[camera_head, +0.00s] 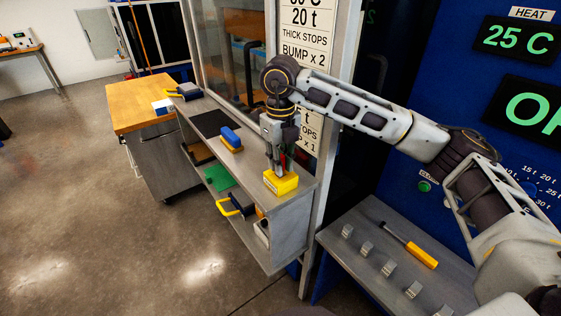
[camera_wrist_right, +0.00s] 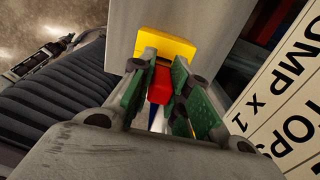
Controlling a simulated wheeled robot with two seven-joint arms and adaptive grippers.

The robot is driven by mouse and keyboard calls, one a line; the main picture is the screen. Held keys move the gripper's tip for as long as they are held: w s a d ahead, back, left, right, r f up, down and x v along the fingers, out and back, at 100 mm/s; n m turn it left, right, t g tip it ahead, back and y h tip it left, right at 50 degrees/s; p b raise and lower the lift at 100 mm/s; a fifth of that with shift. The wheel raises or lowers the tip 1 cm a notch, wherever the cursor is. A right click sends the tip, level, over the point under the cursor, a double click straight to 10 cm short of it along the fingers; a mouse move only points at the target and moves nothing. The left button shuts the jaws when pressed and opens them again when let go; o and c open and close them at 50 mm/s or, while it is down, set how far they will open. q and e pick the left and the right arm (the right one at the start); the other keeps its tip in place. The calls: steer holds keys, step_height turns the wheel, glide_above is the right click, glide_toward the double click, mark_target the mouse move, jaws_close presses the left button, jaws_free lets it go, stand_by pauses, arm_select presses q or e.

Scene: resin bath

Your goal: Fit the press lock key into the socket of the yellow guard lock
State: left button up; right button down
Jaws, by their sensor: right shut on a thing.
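The yellow guard lock (camera_head: 283,184) sits on the grey top of the shelf unit, near its front end; it also shows in the right wrist view (camera_wrist_right: 165,44). My right gripper (camera_head: 277,166) points down just over the lock. In the right wrist view my right gripper (camera_wrist_right: 158,95) is shut on a red key (camera_wrist_right: 159,84) between its green finger pads. The far end of the key lies close against or at the lock; I cannot tell whether it is inside the socket, which is hidden. My left gripper is not in view.
A blue and yellow block (camera_head: 231,138) and a dark mat lie farther back on the shelf unit. Yellow-handled tools and a green sheet (camera_head: 219,177) are on lower shelves. A grey bench (camera_head: 345,262) at the right holds several metal blocks and a yellow-handled tool (camera_head: 421,255). A glazed frame stands behind the lock.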

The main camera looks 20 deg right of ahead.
steer(key=shift+f, duration=0.1)
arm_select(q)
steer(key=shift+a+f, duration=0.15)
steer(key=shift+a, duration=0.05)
arm_select(e)
steer(key=shift+f, duration=0.15)
steer(key=c, duration=1.7)
jaws_free()
steer(key=o, duration=0.4)
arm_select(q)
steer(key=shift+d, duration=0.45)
arm_select(e)
steer(key=shift+r, duration=6)
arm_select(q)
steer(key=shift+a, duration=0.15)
